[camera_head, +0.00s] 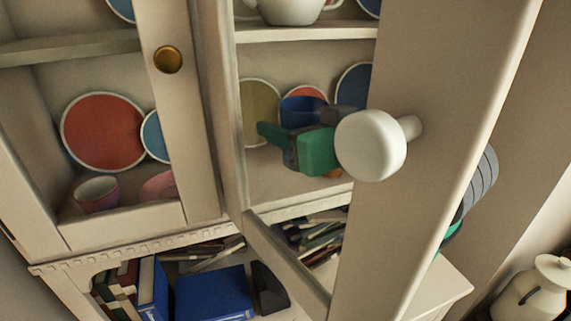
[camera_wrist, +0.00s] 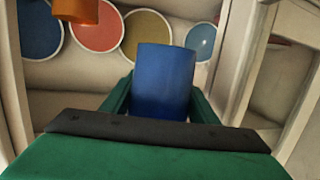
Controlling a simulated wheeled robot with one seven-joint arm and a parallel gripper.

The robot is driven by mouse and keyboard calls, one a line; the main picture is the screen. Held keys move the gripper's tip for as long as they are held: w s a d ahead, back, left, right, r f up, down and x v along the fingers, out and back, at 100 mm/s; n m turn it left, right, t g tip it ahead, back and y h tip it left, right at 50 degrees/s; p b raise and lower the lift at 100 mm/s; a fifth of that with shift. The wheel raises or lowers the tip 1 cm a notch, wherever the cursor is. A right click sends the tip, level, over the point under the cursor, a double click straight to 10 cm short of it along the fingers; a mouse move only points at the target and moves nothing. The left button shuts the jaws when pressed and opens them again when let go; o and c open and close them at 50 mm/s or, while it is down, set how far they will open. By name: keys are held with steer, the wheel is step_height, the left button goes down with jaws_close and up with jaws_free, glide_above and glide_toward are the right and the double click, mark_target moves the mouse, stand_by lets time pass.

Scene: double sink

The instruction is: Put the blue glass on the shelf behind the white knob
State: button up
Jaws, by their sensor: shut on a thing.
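The blue glass (camera_head: 300,109) is in my gripper (camera_head: 290,138), inside the middle-shelf compartment behind the open door with the white knob (camera_head: 370,146). In the wrist view the blue glass (camera_wrist: 165,78) stands between the two green fingers of my gripper (camera_wrist: 162,100), which are shut on it. The knob and door hide part of my arm and the right side of the compartment. I cannot tell whether the glass touches the shelf board (camera_head: 270,190).
Plates lean behind the glass: an olive one (camera_head: 258,112), a red one (camera_wrist: 98,27) and a blue one (camera_head: 354,84). An orange object (camera_wrist: 75,10) stands close by on the shelf. The left door with a brass knob (camera_head: 168,60) is shut. A white teapot (camera_head: 290,8) stands above.

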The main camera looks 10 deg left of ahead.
steer(key=w+a+f, duration=0.2)
steer(key=w+f, duration=0.1)
steer(key=w+a+f, duration=0.3)
steer(key=w, duration=0.1)
steer(key=w+a+f, duration=0.2)
steer(key=w+f, duration=0.1)
steer(key=shift+w+a, duration=0.3)
steer(key=shift+w+a+f, duration=0.1)
steer(key=shift+w+f, duration=0.05)
steer(key=shift+f, duration=0.1)
steer(key=shift+w+a+f, duration=0.1)
steer(key=shift+f, duration=1.6)
steer(key=shift+f, duration=0.15)
steer(key=o, duration=1.3)
